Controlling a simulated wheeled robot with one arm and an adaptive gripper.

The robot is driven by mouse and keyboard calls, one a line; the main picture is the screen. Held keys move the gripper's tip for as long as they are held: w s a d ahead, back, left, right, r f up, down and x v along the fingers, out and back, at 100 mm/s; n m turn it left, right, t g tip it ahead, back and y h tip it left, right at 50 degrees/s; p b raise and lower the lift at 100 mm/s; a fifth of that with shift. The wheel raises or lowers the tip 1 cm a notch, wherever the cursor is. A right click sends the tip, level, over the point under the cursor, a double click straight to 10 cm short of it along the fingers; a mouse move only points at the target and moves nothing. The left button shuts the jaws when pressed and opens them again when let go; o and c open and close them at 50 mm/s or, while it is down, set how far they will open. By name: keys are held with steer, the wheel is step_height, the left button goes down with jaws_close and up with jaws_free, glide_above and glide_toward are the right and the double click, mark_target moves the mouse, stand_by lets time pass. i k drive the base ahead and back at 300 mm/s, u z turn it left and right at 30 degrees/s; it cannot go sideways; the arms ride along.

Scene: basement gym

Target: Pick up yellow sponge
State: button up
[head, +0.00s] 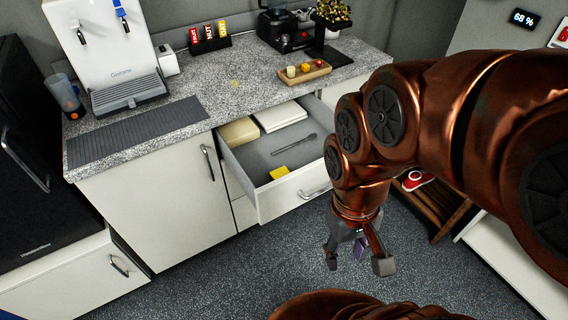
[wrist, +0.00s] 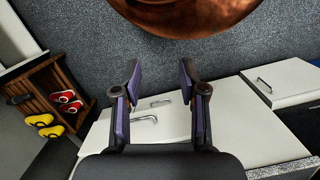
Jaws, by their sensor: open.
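The yellow sponge (head: 279,172) lies in the front part of an open drawer (head: 263,210) under the counter. My gripper (head: 358,262) hangs in front of the drawer, to the right of and lower in the picture than the sponge, apart from it. In the wrist view my gripper (wrist: 160,85) has its two purple-padded fingers spread, with nothing between them. The sponge does not show in the wrist view.
The drawer also holds a whisk-like utensil (head: 294,144), a beige box (head: 239,132) and a white stack (head: 280,116). The speckled counter (head: 190,88) carries a water dispenser (head: 105,50) and a wooden tray (head: 306,73). A shoe rack (wrist: 45,105) stands nearby.

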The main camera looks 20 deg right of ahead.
mark_target(279, 172)
steer(key=i, duration=0.4)
steer(key=z, duration=0.05)
steer(key=k, duration=1.1)
steer(key=u, duration=1.05)
steer(key=i, duration=1.2)
steer(key=z, duration=0.45)
